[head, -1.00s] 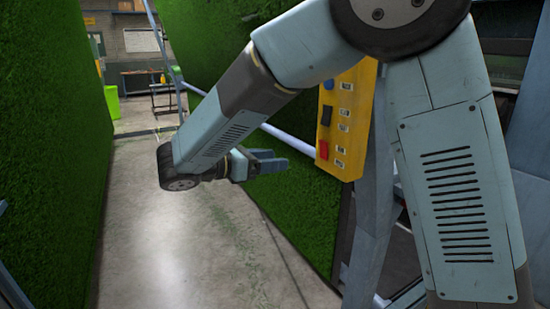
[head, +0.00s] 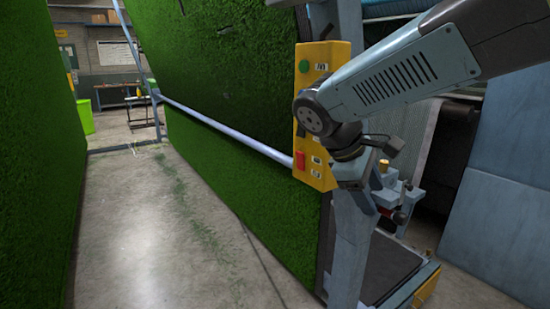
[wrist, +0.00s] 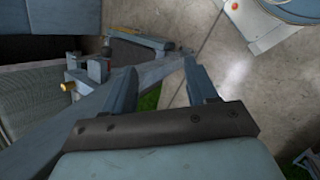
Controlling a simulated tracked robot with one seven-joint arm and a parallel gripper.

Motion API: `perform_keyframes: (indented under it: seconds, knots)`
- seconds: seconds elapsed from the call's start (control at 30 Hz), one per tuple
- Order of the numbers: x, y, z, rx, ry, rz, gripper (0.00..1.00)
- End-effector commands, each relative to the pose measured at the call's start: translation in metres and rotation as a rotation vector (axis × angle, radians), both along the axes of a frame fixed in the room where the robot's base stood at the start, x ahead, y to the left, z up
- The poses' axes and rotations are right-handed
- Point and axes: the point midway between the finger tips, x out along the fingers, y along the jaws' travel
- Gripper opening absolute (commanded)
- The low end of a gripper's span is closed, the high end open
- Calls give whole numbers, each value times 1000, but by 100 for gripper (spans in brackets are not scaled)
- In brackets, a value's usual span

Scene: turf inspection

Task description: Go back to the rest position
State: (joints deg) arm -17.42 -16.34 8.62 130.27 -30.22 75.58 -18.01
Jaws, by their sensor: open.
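My gripper (wrist: 162,86) shows in the wrist view with its two blue-grey fingers apart and nothing between them. Beyond the fingertips are a blue-grey frame beam and the concrete floor. In the head view my gripper (head: 376,205) hangs below my folded wrist, pointing down, just right of the yellow control box (head: 314,120). My arm covers part of the box. Whether the gripper touches the frame post behind it cannot be told.
The box carries a green button (head: 304,67) and a red switch (head: 300,160). A turf wall (head: 35,150) stands at left, and turf panels with a metal rail (head: 225,128) stand at centre. The concrete aisle (head: 165,235) between them is clear. Machine parts stand close at right.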

Motion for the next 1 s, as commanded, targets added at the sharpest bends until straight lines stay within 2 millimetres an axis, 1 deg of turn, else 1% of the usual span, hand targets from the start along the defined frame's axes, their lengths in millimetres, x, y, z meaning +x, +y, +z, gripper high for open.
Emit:
perform_keyframes:
  seconds: [0.03, 0.2, 0.5, 0.7, 0.83, 1.0]
  knots:
    - [-9, -9, 0, 55, -38, -56, 57]
    - [-34, -25, -3, 257, -172, -248, 57]
    - [-67, -41, -3, 600, -430, -582, 57]
    - [-77, -46, 0, 746, -549, -722, 57]
    - [-79, -47, 1, 784, -579, -756, 57]
    - [-79, -47, 1, 789, -581, -761, 57]
